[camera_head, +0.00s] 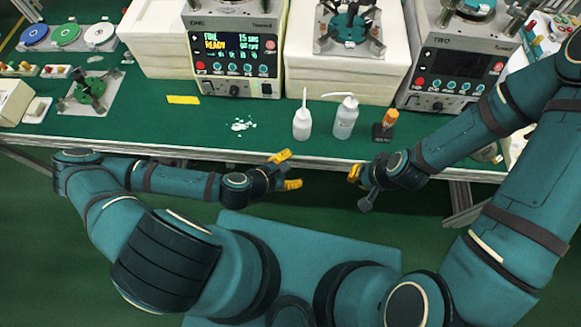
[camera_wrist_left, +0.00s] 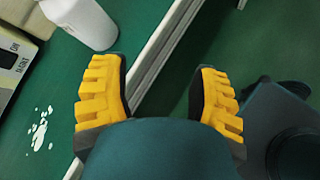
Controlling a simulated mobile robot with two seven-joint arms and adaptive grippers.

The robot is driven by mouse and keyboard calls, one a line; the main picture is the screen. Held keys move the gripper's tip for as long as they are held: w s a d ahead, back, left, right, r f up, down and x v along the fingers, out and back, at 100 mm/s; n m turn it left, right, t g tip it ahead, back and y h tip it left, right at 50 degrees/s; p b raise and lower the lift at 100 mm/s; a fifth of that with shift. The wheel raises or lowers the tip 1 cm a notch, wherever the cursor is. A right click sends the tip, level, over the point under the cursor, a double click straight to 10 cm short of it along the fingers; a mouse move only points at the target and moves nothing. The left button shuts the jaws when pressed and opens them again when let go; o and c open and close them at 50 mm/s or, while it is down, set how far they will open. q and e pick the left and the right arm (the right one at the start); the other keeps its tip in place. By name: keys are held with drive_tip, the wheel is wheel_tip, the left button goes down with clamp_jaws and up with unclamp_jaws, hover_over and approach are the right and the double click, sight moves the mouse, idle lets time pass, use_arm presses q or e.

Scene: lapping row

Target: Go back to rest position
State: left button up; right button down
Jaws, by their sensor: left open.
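My left gripper (camera_head: 287,170) is in front of the green bench's edge, left of the middle in the head view. Its two yellow fingers are spread apart with nothing between them. In the left wrist view the left gripper (camera_wrist_left: 163,100) shows the same open fingers, with the bench edge and floor visible between them. My right gripper (camera_head: 360,187) is in front of the bench edge, right of the middle. Its yellow fingertips point left. I cannot make out the gap between them. Both arms are bent in front of my body.
On the green bench (camera_head: 204,129) stand two white bottles (camera_head: 302,123) (camera_head: 345,117) and an orange-capped item (camera_head: 385,125). White spots (camera_head: 243,125) and a yellow strip (camera_head: 183,100) lie to the left. Machines (camera_head: 236,50) (camera_head: 455,65) line the back. Green floor is open at left front.

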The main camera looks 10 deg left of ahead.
idle(0.4)
use_arm(q)
drive_tip(key=s+f+m+g+b, duration=0.1)
drive_tip(key=s+f+m+g, duration=0.4)
drive_tip(key=m, duration=0.8)
drive_tip(key=w+a+r+m+g+y, duration=0.2)
drive_tip(key=w+r+m+y, duration=0.1)
drive_tip(key=m, duration=0.5)
wheel_tip(320, 180, up, 2)
drive_tip(key=shift+w+r+b, duration=0.1)
drive_tip(key=shift+w+b, duration=0.35)
drive_tip(key=shift+w, duration=0.45)
